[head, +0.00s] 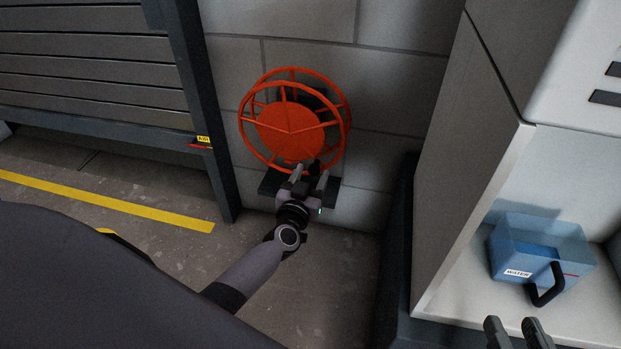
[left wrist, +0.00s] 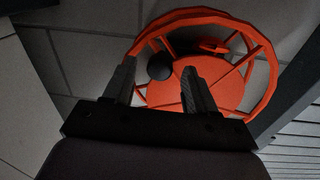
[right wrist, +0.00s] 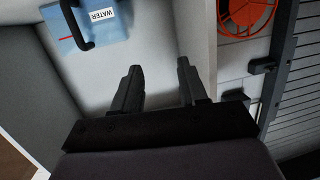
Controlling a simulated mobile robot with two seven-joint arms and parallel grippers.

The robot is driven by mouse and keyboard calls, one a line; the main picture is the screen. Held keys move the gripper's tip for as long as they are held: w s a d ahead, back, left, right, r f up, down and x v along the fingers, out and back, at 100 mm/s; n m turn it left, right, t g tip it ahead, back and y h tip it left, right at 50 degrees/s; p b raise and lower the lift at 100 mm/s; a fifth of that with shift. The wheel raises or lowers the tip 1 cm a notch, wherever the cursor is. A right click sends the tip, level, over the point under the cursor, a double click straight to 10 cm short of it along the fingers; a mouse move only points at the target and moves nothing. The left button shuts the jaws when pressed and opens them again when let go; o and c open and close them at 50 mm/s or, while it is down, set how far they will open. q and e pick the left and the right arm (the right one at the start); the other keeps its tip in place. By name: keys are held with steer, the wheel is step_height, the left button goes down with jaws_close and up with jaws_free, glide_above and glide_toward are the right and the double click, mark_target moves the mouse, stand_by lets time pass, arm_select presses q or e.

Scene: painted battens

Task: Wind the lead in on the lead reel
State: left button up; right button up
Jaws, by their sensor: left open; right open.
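The orange lead reel (head: 288,132) is mounted on the grey block wall in the head view, with a spoked rim and a solid disc. I cannot make out any lead on it. My left gripper (head: 309,173) is open at the reel's lower edge. In the left wrist view the reel (left wrist: 222,88) fills the middle, and a dark round knob (left wrist: 160,67) shows between the open fingers, not gripped. My right gripper (head: 512,326) is open and empty at the bottom right of the head view. The reel also shows in the right wrist view (right wrist: 235,14).
A blue water container (head: 535,240) with a black handle stands on a pale shelf (head: 460,290) at the right, near my right gripper. A grey slatted shutter (head: 90,60) with a dark post is left of the reel. A yellow line (head: 110,203) crosses the floor.

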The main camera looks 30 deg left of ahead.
arm_select(q)
jaws_close()
steer(key=shift+a, duration=0.1)
